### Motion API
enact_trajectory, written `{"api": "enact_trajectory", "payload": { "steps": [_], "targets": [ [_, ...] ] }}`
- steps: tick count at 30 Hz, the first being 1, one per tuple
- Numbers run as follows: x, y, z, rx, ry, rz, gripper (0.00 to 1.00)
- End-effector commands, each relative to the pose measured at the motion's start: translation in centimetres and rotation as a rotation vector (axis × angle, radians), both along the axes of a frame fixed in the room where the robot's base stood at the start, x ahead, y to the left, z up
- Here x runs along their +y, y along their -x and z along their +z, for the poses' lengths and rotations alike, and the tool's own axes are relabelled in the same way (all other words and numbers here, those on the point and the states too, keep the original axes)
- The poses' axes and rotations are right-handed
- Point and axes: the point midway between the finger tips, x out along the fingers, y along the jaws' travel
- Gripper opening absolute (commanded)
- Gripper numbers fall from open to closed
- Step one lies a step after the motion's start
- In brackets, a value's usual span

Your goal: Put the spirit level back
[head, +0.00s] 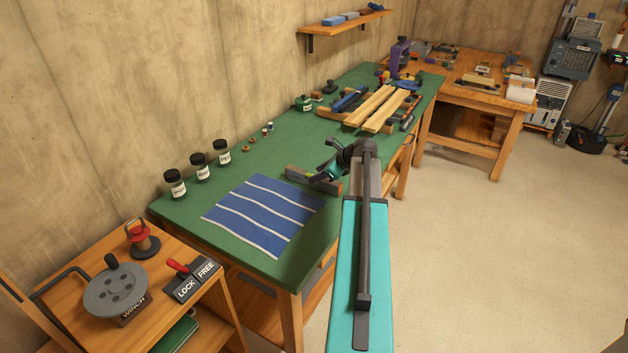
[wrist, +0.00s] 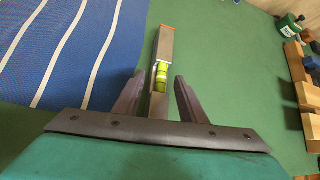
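The spirit level (wrist: 165,48) is a grey bar with an orange end and a yellow-green vial. It lies on the green bench top (wrist: 240,70), just right of the blue striped cloth (wrist: 65,45) in the wrist view. My gripper (wrist: 160,77) is over it with the fingers apart, one on each side, and gaps show between fingers and level. The near part of the level is hidden by my gripper. In the head view the level (head: 300,175) shows partly behind my gripper (head: 327,174), beside the cloth (head: 262,214).
Several black-lidded jars (head: 199,167) stand along the wall side. Wooden boards (head: 383,107) and tools lie farther back on the bench. A wall shelf (head: 345,22) holds blue and grey blocks. A winch (head: 115,289) stands on the near-left stand.

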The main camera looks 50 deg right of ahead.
Motion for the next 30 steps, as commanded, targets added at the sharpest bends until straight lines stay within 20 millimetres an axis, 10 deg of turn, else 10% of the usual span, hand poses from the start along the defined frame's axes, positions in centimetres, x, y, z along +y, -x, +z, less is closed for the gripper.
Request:
{"api": "enact_trajectory", "payload": {
  "steps": [30],
  "targets": [
    [0.3,-3.5,-3.7,0.001,0.0,0.003,0.38]
  ]
}}
